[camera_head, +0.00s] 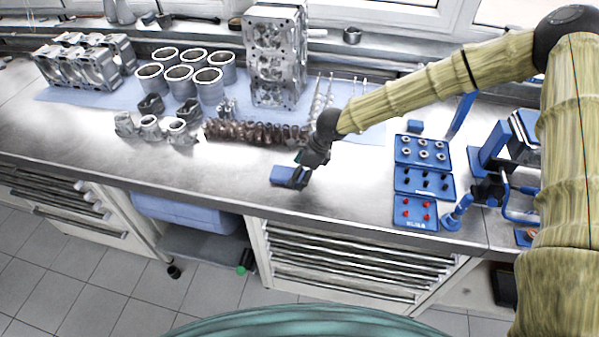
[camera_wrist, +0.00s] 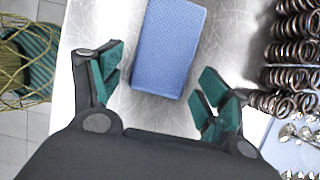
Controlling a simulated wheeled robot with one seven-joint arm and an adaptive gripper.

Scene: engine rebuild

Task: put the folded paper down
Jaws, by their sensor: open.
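The folded paper (camera_wrist: 168,45) is a blue, textured, rectangular pad lying flat on the metal bench top. In the head view the folded paper (camera_head: 282,174) lies near the bench's front edge, partly hidden by my gripper (camera_head: 298,172). In the wrist view my gripper (camera_wrist: 160,95) is open, with its teal-padded fingers spread wide to either side of the paper's near end. Both fingers are apart from the paper, and nothing is held between them.
A row of coil springs (camera_wrist: 292,50) stands close to the right finger; the same row (camera_head: 255,134) lies behind my gripper. Blue trays (camera_head: 422,180) of small parts sit to the right. Engine blocks and cylinders fill the back left. The bench front-left is clear.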

